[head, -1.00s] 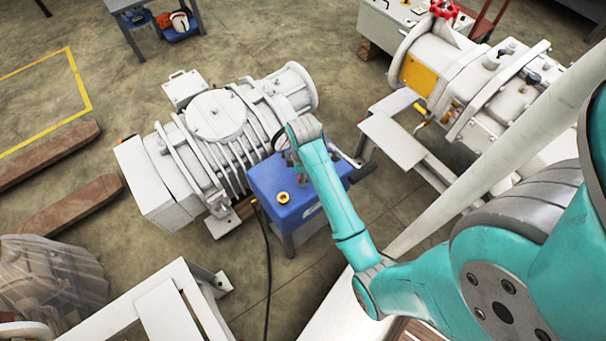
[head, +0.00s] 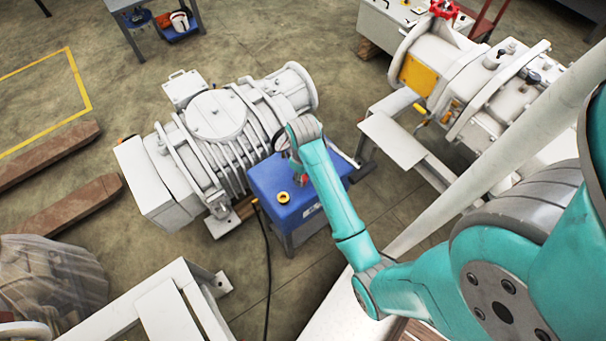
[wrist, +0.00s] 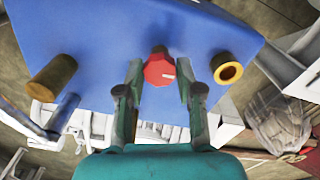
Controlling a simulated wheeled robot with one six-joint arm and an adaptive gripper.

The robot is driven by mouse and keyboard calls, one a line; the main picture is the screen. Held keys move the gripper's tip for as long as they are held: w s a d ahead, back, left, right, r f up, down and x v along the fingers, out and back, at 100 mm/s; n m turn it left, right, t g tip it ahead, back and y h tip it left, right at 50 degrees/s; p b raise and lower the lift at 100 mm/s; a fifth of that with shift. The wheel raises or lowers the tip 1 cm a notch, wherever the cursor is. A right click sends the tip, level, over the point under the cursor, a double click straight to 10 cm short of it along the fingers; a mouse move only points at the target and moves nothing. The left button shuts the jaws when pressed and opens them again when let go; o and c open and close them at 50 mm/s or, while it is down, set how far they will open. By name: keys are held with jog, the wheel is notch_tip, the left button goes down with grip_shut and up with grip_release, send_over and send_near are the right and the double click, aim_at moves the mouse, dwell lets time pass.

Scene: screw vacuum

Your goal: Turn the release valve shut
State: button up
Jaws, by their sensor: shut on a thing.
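A red faceted knob (wrist: 159,68) with a pale mark on its face stands on the blue box (wrist: 110,30); I take it to be the release valve. My gripper (wrist: 159,76) is shut on it, one finger on each side. In the head view the blue box (head: 270,182) stands beside the grey ribbed pump (head: 205,150), and a bit of red shows under my wrist. My arm hides most of the fingers and the knob there.
A brass fitting (wrist: 52,78) is left of the knob, and a brass ring (wrist: 228,72) is right of it. A black cable (head: 267,260) runs down from the box. Another machine (head: 480,85) stands at the upper right. Open floor lies at the upper left.

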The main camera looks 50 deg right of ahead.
jog(key=shift+m, duration=0.5)
jog(key=o, duration=1.2)
jog(key=shift+c, duration=0.2)
